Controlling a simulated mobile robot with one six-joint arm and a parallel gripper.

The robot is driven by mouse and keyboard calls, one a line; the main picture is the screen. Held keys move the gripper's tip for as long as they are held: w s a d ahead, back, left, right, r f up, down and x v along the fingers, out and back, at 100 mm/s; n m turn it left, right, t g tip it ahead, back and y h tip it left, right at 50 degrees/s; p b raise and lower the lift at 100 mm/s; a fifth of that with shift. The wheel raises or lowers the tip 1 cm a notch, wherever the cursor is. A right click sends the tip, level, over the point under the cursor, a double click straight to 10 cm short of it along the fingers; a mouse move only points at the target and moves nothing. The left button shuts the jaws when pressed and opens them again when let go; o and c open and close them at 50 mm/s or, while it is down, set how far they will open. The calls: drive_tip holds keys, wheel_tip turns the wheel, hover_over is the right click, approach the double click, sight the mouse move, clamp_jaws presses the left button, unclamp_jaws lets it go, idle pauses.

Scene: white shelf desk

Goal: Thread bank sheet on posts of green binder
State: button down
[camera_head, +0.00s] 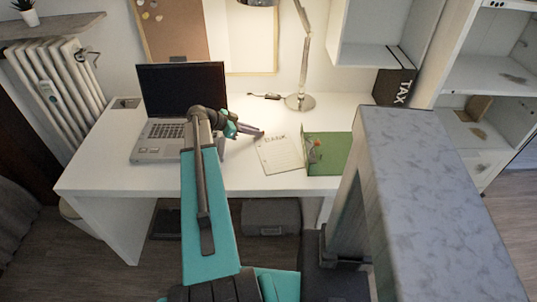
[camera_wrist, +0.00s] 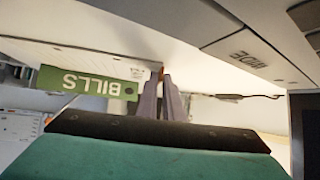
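The bank sheet (camera_head: 280,154) is a white lined page with a printed heading. It lies on the desk left of the green binder (camera_head: 334,157), apparently touching or slightly under its left edge. The binder's posts are too small to make out. My gripper (camera_head: 254,134) is over the desk, left of the sheet's upper corner. In the wrist view my gripper's fingers (camera_wrist: 161,80) lie close together at the tips, with a small orange spot between or behind them. A green strip reading BILLS (camera_wrist: 85,82) shows upside down left of them. I cannot tell whether the fingers are shut.
An open laptop (camera_head: 167,135) stands on the white desk (camera_head: 110,170) left of my gripper. A lamp base (camera_head: 300,102) is at the back. A black TAX box (camera_head: 393,88) stands at the back right.

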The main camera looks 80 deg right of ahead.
drive_tip(key=shift+r, duration=0.15)
idle(0.5)
wheel_tip(320, 180, up, 10)
drive_tip(key=b, duration=0.1)
idle(0.6)
idle(0.4)
